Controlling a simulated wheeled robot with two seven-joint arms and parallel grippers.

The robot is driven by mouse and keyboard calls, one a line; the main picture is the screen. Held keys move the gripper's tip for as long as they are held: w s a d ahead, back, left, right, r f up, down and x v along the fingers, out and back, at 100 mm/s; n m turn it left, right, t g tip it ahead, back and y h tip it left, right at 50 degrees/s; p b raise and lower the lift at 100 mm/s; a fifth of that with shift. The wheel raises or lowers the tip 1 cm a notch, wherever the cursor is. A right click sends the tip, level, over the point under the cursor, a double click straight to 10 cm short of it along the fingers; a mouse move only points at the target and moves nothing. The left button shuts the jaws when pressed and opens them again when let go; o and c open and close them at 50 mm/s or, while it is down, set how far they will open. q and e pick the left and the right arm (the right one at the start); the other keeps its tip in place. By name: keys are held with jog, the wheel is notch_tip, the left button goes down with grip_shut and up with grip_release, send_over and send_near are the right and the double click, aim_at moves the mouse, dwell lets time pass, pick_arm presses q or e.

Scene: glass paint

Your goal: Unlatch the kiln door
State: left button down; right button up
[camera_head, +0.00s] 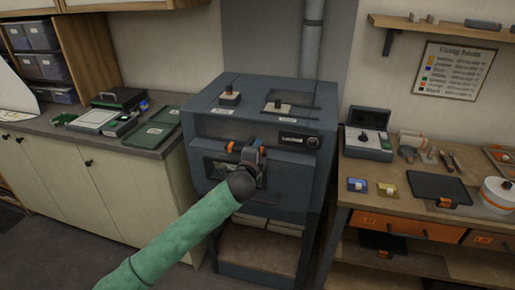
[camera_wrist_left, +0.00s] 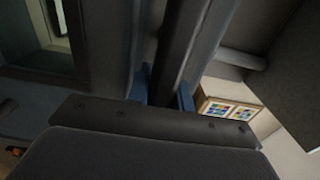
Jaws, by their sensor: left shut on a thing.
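The kiln (camera_head: 305,175) is a dark grey box in the middle of the head view. Its front door has a small window (camera_head: 215,168), partly behind my gripper. My left gripper (camera_head: 250,148) is at the upper front of the kiln, with small orange parts beside it. In the left wrist view the blue fingertips (camera_wrist_left: 164,90) are shut on a dark bar (camera_wrist_left: 176,45), which appears to be the door latch handle. The gripper hides most of it in the head view, so I cannot tell the latch's position. My right gripper is not in view.
Small pieces (camera_head: 230,97) sit on the kiln top, and a flue pipe (camera_head: 311,40) rises behind. A left counter (camera_head: 150,148) holds trays and a green mat. A right wooden bench (camera_head: 350,205) holds a case (camera_head: 368,145), a dark tablet (camera_head: 437,186) and tools.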

pick_arm(q)
jog(key=shift+f, duration=0.15)
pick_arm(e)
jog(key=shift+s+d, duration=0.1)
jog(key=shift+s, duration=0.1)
pick_arm(q)
jog(key=c, duration=1.2)
grip_release()
jog(key=shift+c, duration=0.2)
jog(key=shift+s, duration=0.1)
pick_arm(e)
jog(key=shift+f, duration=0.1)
pick_arm(q)
jog(key=shift+s+a, duration=0.1)
jog(key=shift+s, duration=0.15)
jog(key=b+v, duration=0.3)
jog(key=v, duration=0.4)
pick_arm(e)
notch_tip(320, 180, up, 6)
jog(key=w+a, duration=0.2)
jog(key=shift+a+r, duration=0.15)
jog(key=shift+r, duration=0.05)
